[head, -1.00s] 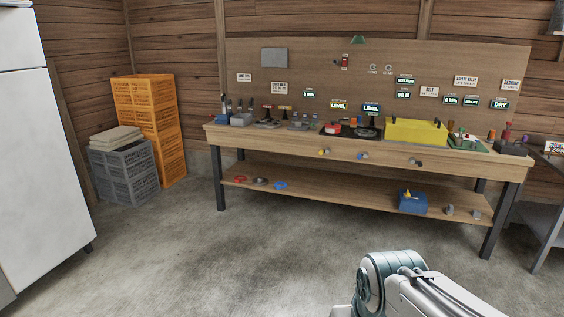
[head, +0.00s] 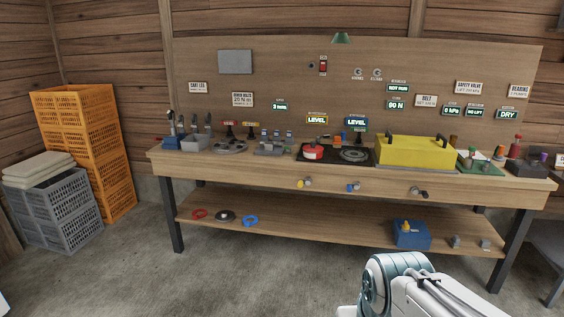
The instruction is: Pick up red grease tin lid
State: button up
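A short red round object (head: 313,153) stands on a black mat on the workbench, left of a dark round plate (head: 353,155). It looks like a tin or its lid, but it is too small here to tell a separate lid. A red ring (head: 199,213) lies on the lower shelf at the left. Part of my arm shows at the bottom right, in front of the bench and well short of it. My gripper is outside the picture.
The workbench (head: 240,168) bears a yellow box (head: 414,151) and several small tools. A blue box (head: 411,234) stands on the lower shelf. Orange crates (head: 112,150) and grey crates (head: 60,212) stand at the left. The concrete floor (head: 250,285) before the bench is clear.

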aim_at(314, 148)
jog(key=z, duration=0.1)
jog(key=i, duration=1.55)
jog(key=z, duration=0.2)
jog(key=i, duration=2.1)
jog(key=z, duration=0.05)
